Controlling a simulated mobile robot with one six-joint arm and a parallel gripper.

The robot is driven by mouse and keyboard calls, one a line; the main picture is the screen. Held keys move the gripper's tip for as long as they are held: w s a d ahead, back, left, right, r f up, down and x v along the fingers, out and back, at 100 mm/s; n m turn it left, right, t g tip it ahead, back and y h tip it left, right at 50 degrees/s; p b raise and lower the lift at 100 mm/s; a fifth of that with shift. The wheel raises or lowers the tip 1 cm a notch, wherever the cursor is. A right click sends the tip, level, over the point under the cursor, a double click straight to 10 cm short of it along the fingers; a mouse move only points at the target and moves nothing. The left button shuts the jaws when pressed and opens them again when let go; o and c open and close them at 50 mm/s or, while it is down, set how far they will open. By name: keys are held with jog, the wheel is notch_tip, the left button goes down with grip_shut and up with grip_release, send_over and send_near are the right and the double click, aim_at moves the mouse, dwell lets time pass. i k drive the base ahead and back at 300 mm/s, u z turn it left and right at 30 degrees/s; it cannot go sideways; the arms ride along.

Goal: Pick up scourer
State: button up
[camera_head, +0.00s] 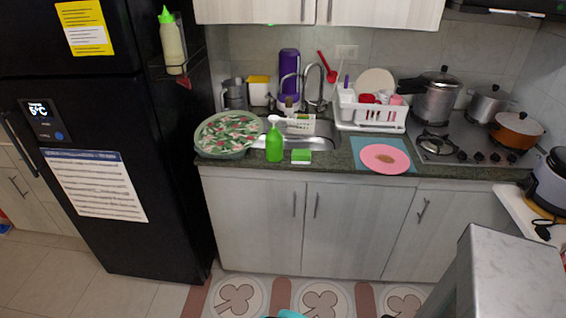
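The scourer (301,155) is a small green and white block. It lies on the front edge of the dark countertop (325,162), just in front of the sink (315,135). A green soap bottle (274,143) with a white pump stands close to its left. I see no gripper that I can make out; only a small teal piece shows at the bottom edge, and I cannot tell what it is.
A round patterned basin (228,134) is left of the soap bottle. A pink plate (385,159) on a blue mat and a white dish rack (372,113) are to the right. A black fridge (120,220) stands at left. A grey surface (510,275) fills the bottom right.

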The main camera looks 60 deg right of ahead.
aim_at(301, 156)
jog(key=z, duration=0.5)
jog(key=k, duration=0.2)
jog(key=u, duration=2.5)
jog(key=k, duration=1.5)
jog(key=z, duration=0.75)
